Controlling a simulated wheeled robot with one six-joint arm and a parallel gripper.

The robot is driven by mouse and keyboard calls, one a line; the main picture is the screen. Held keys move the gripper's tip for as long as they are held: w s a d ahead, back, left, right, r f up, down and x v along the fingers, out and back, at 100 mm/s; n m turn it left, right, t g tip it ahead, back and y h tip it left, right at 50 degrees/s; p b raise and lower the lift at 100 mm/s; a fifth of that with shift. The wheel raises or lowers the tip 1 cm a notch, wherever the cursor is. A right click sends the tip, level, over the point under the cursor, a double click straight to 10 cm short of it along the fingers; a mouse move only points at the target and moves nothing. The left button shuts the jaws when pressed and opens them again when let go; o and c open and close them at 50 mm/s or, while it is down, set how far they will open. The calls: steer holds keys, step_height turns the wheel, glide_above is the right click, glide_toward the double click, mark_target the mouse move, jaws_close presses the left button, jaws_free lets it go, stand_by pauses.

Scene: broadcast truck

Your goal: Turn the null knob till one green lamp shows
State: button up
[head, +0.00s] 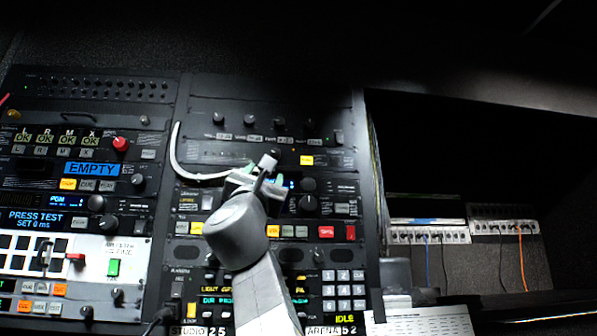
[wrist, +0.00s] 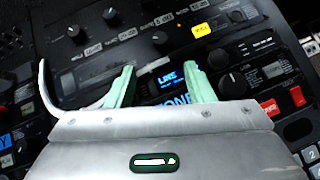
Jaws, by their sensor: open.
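My gripper (head: 264,176) is in front of the middle rack, and its pale green fingers stand apart with nothing between them in the wrist view (wrist: 160,66). Beyond the fingers is a small blue-lit display (wrist: 172,78), partly hidden by the gripper. Right of the fingers is a large black knob (wrist: 232,85), apart from them; it also shows in the head view (head: 308,203). I cannot read which knob is the null knob. I cannot make out its lamps or whether one shows green.
A pale curved cable or handle (head: 181,162) stands out left of the gripper. A yellow button (wrist: 201,29) and a red button (wrist: 297,96) are nearby. Patch strips (head: 428,236) with cables are at right.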

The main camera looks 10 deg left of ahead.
mark_target(274, 155)
steer(key=shift+n, duration=0.4)
steer(key=p+x, duration=0.8)
steer(key=x, duration=0.4)
steer(key=shift+w+a+f, duration=0.15)
steer(key=shift+w, duration=0.05)
steer(key=shift+w+r+p, duration=0.4)
steer(key=shift+w+p, duration=0.2)
steer(key=shift+c, duration=0.5)
steer(key=c, duration=0.9)
steer(key=shift+r+m+p, duration=0.1)
steer(key=shift+m+p, duration=0.2)
